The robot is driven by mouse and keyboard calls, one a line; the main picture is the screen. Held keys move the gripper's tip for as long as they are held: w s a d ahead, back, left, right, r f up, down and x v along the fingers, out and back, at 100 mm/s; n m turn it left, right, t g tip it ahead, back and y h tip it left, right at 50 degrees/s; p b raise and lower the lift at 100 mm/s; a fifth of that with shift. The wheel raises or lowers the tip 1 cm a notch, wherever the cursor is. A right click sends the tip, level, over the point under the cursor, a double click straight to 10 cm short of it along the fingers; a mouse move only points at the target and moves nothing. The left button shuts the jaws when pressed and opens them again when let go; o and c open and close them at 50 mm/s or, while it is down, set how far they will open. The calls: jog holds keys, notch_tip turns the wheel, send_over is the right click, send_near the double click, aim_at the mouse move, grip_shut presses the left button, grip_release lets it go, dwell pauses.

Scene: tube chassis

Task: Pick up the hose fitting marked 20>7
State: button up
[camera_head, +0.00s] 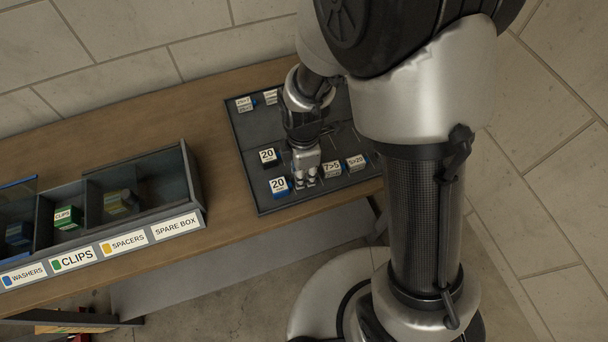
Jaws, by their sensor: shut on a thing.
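My gripper (306,180) points down over the front part of a dark tray (257,207) on the bench. It is shut on a small fitting that is mostly hidden by the fingers, so its marking cannot be read. A piece marked 7>5 (332,169) and one marked 5>20 (356,162) are to the right. A piece at the tray's back left (245,104) has a small label that seems to read 20>7.
Another labelled piece (271,96) is at the tray's back, partly behind my arm. A compartment box (190,178) labelled washers, clips, spacers and spare box stands on the left. The wooden bench (150,105) is clear behind the box.

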grip_shut()
jog(key=shift+r, duration=0.1)
